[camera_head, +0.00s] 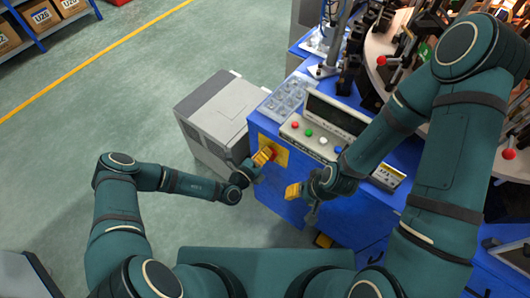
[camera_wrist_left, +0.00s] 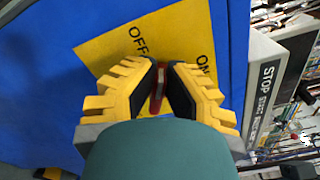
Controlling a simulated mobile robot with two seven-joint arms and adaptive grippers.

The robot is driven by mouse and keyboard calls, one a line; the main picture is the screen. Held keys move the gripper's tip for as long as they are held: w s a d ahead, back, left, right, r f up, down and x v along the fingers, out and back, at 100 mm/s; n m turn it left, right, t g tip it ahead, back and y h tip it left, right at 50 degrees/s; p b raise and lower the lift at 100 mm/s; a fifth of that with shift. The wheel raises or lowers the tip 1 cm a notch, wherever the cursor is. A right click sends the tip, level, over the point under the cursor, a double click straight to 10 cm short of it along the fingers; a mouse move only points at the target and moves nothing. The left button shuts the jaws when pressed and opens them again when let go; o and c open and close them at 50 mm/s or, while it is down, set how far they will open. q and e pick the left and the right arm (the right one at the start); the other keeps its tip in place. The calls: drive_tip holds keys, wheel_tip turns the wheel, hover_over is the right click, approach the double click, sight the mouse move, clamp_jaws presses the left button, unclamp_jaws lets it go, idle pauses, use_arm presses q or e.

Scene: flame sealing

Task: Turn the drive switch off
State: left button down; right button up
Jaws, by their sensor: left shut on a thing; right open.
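The drive switch (camera_wrist_left: 158,92) is a red handle on a yellow plate (camera_wrist_left: 100,52) marked OFF and ON, fixed to the blue cabinet. My left gripper (camera_head: 263,156) is at this plate (camera_head: 277,154) on the cabinet's front. In the left wrist view its yellow fingers with black pads (camera_wrist_left: 161,82) are shut on the red handle, one pad on each side. The OFF mark is left of the handle and ON is right of it. The pads partly hide the handle, so I cannot tell its exact setting. My right gripper (camera_head: 293,191) is open and empty in front of the cabinet.
A control box (camera_head: 325,139) with coloured buttons and a clear tray (camera_head: 284,97) are on the blue cabinet top (camera_head: 355,205). A grey unit (camera_head: 218,115) stands left of the cabinet. The green floor (camera_head: 120,110) at left is open.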

use_arm(q)
drive_tip(key=n, duration=0.3)
drive_tip(key=shift+w+f+n, duration=0.15)
drive_tip(key=shift+n, duration=0.15)
drive_tip(key=shift+f+n+b, duration=0.15)
drive_tip(key=shift+n+b, duration=0.25)
drive_tip(key=shift+n, duration=0.7)
drive_tip(key=c, duration=1.1)
unclamp_jaws()
drive_tip(key=shift+o, duration=0.4)
drive_tip(key=shift+d+f, duration=0.1)
drive_tip(key=v, duration=1.2)
